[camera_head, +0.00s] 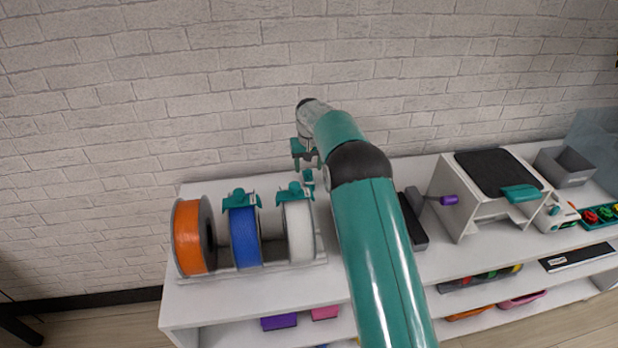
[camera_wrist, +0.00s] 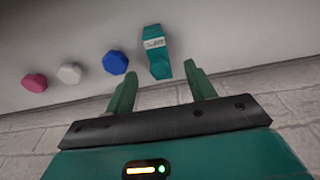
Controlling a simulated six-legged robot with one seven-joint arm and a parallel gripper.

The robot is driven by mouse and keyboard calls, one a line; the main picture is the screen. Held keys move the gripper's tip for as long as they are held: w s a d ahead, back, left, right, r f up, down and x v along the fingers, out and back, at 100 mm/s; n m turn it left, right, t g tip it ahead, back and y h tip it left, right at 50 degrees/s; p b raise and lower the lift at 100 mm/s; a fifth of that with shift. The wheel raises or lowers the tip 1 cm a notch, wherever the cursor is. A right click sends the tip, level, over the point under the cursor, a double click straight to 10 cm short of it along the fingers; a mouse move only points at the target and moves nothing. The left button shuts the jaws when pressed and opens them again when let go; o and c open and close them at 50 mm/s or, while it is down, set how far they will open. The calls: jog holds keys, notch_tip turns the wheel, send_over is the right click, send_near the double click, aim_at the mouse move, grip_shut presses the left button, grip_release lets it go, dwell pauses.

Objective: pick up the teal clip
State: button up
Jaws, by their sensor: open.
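The teal clip (camera_wrist: 156,45), with a pale label band, rests on the white shelf top in the wrist view. A small teal piece that looks like it (camera_head: 308,178) shows just below my gripper (camera_head: 306,161) in the head view. In the wrist view my gripper (camera_wrist: 160,74) is open and empty, its two green fingers apart. The clip lies just beyond the fingertips, roughly in line with the gap between them. I cannot tell its exact height below the fingers.
Orange (camera_head: 188,238), blue (camera_head: 244,236) and white (camera_head: 298,230) spools stand left of my arm; teal holders sit on the latter two. Blue (camera_wrist: 115,62), white (camera_wrist: 70,73) and pink (camera_wrist: 34,82) knobs line up beside the clip. A brick wall (camera_head: 130,110) is close behind.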

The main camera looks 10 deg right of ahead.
aim_at(309, 171)
jog(key=shift+w+d+f, duration=0.1)
jog(key=shift+w+f, duration=0.05)
jog(key=shift+f, duration=0.75)
jog(key=shift+w+a+f, duration=0.1)
jog(key=shift+w+f, duration=0.1)
jog(key=shift+f, duration=0.75)
jog(key=shift+w+d+f, duration=0.1)
jog(key=shift+w+f, duration=0.05)
jog(key=shift+f, duration=0.75)
jog(key=c, duration=1)
